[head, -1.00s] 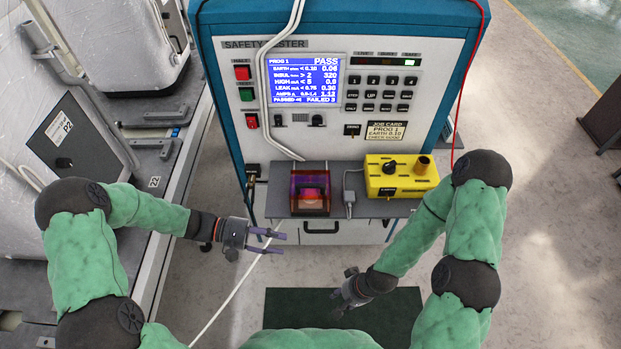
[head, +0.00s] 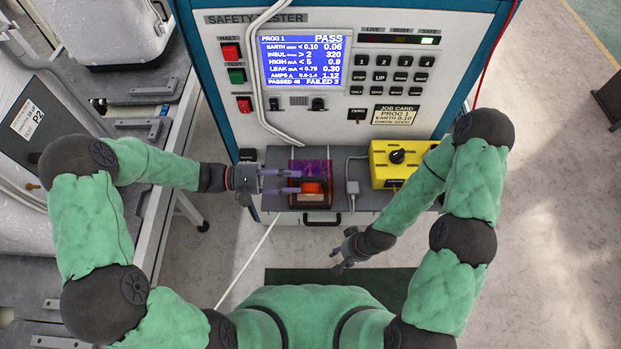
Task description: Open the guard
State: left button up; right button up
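The guard (head: 320,167) is a see-through purple cover on a small box on the grey shelf of the safety tester. An orange-red part (head: 313,188) shows inside or through it.
The grey shelf (head: 274,200) also bears a yellow box (head: 385,178) with a black knob, right of the guard, and a small grey plug (head: 352,190) with a cable. The tester panel (head: 224,22) rises behind. A white cord (head: 247,263) hangs below my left gripper.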

aim_at(310, 179)
pick_arm(q)
jog(key=shift+d+b, duration=0.55)
jog(key=shift+d, duration=1.95)
grip_shut()
